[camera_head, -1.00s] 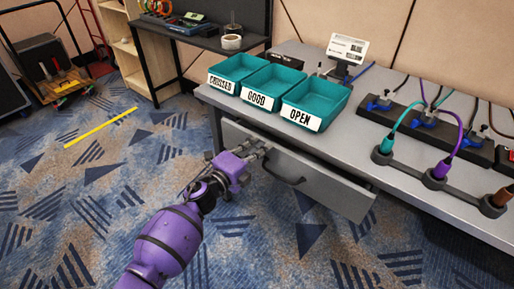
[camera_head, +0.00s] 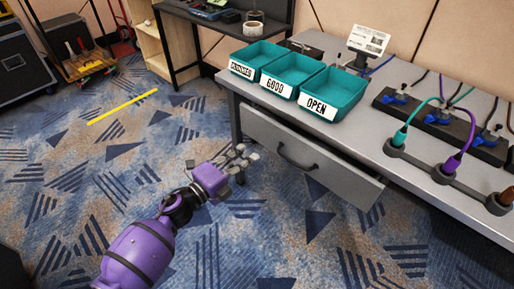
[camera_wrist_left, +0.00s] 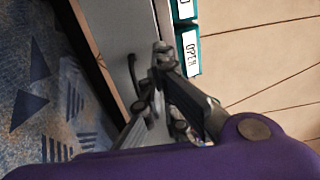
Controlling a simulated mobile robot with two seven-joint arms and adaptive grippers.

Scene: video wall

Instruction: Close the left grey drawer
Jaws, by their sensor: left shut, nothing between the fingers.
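The grey drawer (camera_head: 330,174) under the workbench stands partly open, with a dark gap between its front and the bench at the right end. Its dark curved handle (camera_head: 296,160) is on the front, and it also shows in the wrist view (camera_wrist_left: 132,75). My purple left gripper (camera_head: 240,160) is shut and empty. In the head view it appears just left of the handle, near the left part of the drawer front. I cannot tell whether it touches the front. In the wrist view its dark fingers (camera_wrist_left: 160,62) overlap the drawer side of the scene. My right gripper is not in view.
On the grey workbench (camera_head: 365,139) stand teal bins (camera_head: 333,92) with labels. Cables and plugs (camera_head: 450,130) fill the bench's right side. Patterned carpet is open to the left, with a yellow strip (camera_head: 122,107). A cart (camera_head: 78,62) stands far left.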

